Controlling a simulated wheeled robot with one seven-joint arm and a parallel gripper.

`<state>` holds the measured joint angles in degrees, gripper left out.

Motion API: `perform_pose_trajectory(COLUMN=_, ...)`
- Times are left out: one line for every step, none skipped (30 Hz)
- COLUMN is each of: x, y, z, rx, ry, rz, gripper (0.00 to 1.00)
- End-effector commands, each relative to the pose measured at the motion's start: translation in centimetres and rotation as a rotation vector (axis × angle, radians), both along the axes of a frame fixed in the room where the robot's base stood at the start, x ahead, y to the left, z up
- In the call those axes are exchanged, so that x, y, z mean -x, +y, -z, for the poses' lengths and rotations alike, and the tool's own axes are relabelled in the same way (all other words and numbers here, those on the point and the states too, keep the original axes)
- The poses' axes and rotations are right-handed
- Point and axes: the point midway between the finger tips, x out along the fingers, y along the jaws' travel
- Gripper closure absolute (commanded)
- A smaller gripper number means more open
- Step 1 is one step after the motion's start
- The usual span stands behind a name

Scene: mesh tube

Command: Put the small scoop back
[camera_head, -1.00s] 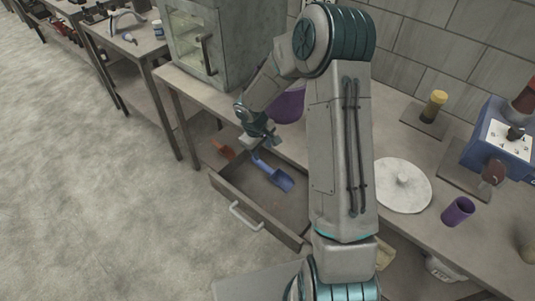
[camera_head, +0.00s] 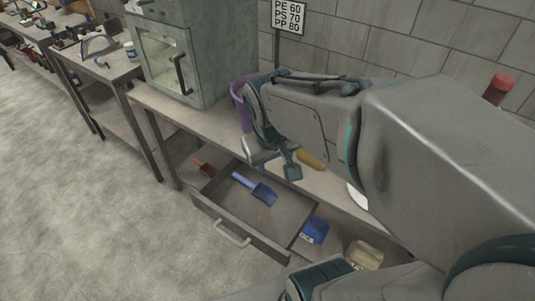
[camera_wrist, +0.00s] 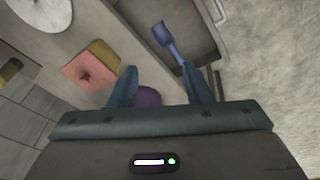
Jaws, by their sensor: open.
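A blue scoop (camera_head: 262,193) lies in the open drawer (camera_head: 228,205), its handle toward the upper left. It also shows in the wrist view (camera_wrist: 165,36), beyond my fingers and apart from them. My gripper (camera_head: 271,164) is above the bench's front edge, behind and above the drawer. In the wrist view, its two fingers (camera_wrist: 160,86) are spread with nothing held between them. I cannot judge the exact height of the gripper above the bench.
A purple container (camera_head: 237,92) stands behind my arm, partly hidden. A grey oven (camera_head: 205,50) is at its left. A blue item (camera_head: 314,230) and a pale yellow one (camera_head: 365,254) sit right of the drawer. A reddish tool (camera_head: 203,166) lies left of it.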

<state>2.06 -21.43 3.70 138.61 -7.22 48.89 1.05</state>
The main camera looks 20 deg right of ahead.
Motion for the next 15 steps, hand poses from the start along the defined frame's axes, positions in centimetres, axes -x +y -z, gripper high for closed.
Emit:
perform_pose_trajectory(x=1.3, y=0.2, z=-0.5, rx=-0.028, ry=-0.021, rz=0.014, gripper=0.56)
perform_pose_trajectory(x=1.9, y=0.4, z=-0.7, rx=-0.044, ry=-0.029, rz=0.022, gripper=0.56)
perform_pose_trajectory(x=2.5, y=0.5, z=-0.9, rx=-0.065, ry=-0.039, rz=0.030, gripper=0.56)
perform_pose_trajectory(x=3.0, y=0.7, z=-0.9, rx=-0.078, ry=-0.044, rz=0.035, gripper=0.56)
perform_pose_trajectory(x=3.4, y=0.8, z=-1.0, rx=-0.091, ry=-0.048, rz=0.040, gripper=0.56)
perform_pose_trajectory(x=3.9, y=0.9, z=-1.1, rx=-0.104, ry=-0.055, rz=0.045, gripper=0.56)
perform_pose_trajectory(x=4.1, y=1.0, z=-1.2, rx=-0.112, ry=-0.058, rz=0.048, gripper=0.56)
perform_pose_trajectory(x=4.3, y=1.1, z=-1.2, rx=-0.119, ry=-0.061, rz=0.050, gripper=0.56)
perform_pose_trajectory(x=4.5, y=1.2, z=-1.2, rx=-0.126, ry=-0.061, rz=0.051, gripper=0.56)
perform_pose_trajectory(x=4.6, y=1.2, z=-1.2, rx=-0.128, ry=-0.063, rz=0.052, gripper=0.56)
perform_pose_trajectory(x=4.7, y=1.2, z=-1.2, rx=-0.131, ry=-0.063, rz=0.053, gripper=0.56)
perform_pose_trajectory(x=4.7, y=1.2, z=-1.2, rx=-0.132, ry=-0.064, rz=0.053, gripper=0.56)
perform_pose_trajectory(x=4.7, y=1.2, z=-1.2, rx=-0.132, ry=-0.064, rz=0.053, gripper=0.56)
perform_pose_trajectory(x=4.7, y=1.2, z=-1.2, rx=-0.132, ry=-0.064, rz=0.053, gripper=0.56)
perform_pose_trajectory(x=4.7, y=1.2, z=-1.2, rx=-0.132, ry=-0.063, rz=0.053, gripper=0.56)
